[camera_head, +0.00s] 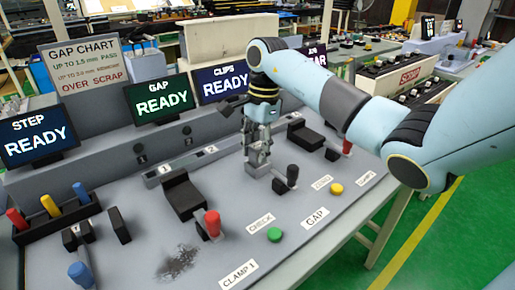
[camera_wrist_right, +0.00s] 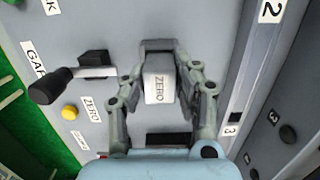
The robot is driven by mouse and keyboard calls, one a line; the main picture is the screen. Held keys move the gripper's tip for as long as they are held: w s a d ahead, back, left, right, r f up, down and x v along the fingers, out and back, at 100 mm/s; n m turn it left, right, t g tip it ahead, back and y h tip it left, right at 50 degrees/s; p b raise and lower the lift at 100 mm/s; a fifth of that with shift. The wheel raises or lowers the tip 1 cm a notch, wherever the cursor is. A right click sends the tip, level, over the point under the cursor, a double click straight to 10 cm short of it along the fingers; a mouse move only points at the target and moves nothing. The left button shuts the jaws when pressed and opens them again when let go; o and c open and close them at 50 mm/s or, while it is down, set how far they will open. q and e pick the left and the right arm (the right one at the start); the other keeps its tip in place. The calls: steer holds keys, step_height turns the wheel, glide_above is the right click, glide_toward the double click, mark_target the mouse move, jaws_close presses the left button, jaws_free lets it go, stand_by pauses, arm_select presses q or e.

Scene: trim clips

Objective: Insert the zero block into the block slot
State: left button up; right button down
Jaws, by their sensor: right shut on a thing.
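My right gripper (camera_head: 258,165) hangs over the middle of the grey panel in the head view. In the right wrist view the gripper (camera_wrist_right: 160,72) is shut on the zero block (camera_wrist_right: 158,90), a pale block lettered ZERO between its fingers. In the head view the fingers largely hide the block. A dark rectangular opening (camera_wrist_right: 168,139) shows in the panel just below the block in the wrist view; I cannot tell whether it is the block slot. I cannot tell whether the block touches the panel. My left gripper is not in view.
A black-handled lever (camera_head: 291,176) stands close right of the gripper. A red-handled clamp (camera_head: 211,222), green button (camera_head: 275,235) and yellow button (camera_head: 336,188) are on the panel. Screens (camera_head: 160,98) line the back. A rack of coloured tools (camera_head: 50,208) is at left.

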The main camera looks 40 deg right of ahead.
steer(key=shift+s+f+b, duration=0.1)
steer(key=shift+f+b, duration=0.2)
steer(key=shift+b, duration=0.2)
stand_by(0.9)
steer(key=c, duration=0.9)
jaws_free()
steer(key=shift+r, duration=0.1)
steer(key=r, duration=0.5)
steer(key=d+r, duration=0.1)
steer(key=r, duration=0.1)
steer(key=shift+r, duration=0.15)
steer(key=shift+a, duration=0.1)
